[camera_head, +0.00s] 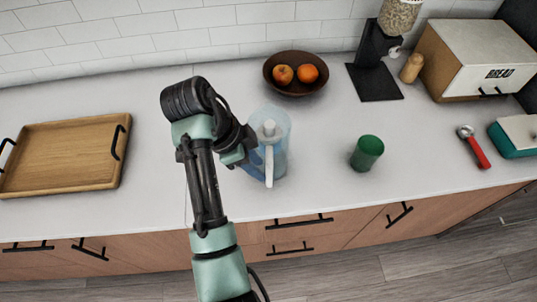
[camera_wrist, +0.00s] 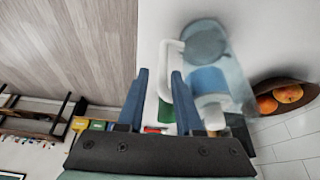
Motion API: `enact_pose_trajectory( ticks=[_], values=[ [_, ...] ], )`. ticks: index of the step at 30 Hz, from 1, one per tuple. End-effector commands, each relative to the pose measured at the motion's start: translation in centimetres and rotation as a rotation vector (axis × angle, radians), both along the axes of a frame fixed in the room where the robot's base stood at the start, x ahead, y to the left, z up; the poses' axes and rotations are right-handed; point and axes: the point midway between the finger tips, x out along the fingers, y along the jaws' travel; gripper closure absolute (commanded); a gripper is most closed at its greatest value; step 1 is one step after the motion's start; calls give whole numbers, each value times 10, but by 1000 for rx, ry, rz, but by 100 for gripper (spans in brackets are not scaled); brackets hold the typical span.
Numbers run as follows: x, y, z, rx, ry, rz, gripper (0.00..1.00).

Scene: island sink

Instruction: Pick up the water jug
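The water jug (camera_head: 278,155) is a clear bluish pitcher with a white lid and handle, standing upright on the counter in the head view. My gripper (camera_wrist: 160,72) is at its left side in the head view, its fingers partly hard to make out there. In the wrist view the jug (camera_wrist: 207,78) fills the upper middle, right of the fingers. My two blue fingers are open, and the white handle (camera_wrist: 165,80) shows between them. I cannot tell whether either finger touches the handle.
A dark bowl with oranges (camera_head: 296,73) stands behind the jug. A green cup (camera_head: 367,153) is to its right. A wooden tray (camera_head: 62,155) lies at the left. A dispenser stand (camera_head: 373,80) and bread box (camera_head: 478,55) are at the back right. Counter between tray and jug is clear.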

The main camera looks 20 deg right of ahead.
Motion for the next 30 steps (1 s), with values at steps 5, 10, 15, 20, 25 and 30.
enact_pose_trajectory(
  ticks=[5, 10, 15, 20, 25, 30],
  values=[
    [-2, -8, -19, 0, 1, 2, 65],
    [-2, -14, -29, 0, 2, 1, 65],
    [-3, -25, -53, 2, 4, 2, 65],
    [-3, -30, -68, 1, -2, 2, 65],
    [-2, -31, -70, 0, -3, 2, 65],
    [-2, -31, -70, 0, -3, 2, 83]
  ],
)
